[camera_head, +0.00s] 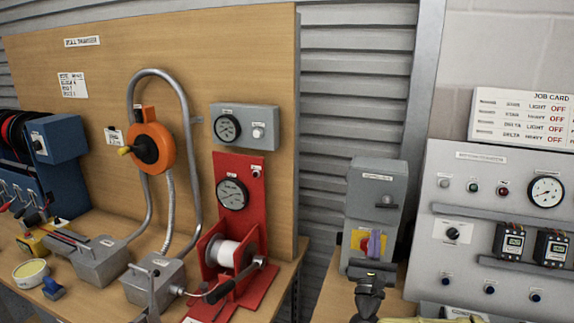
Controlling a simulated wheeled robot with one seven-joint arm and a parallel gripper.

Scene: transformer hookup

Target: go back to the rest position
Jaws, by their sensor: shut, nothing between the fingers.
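A wooden bench at left holds a blue reel unit (62,160), an orange crank wheel (150,147), grey boxes (150,280) and a red stand with a spool (235,252). At right are a grey switch box (373,210) and a control panel (480,180) under a job card (525,118).

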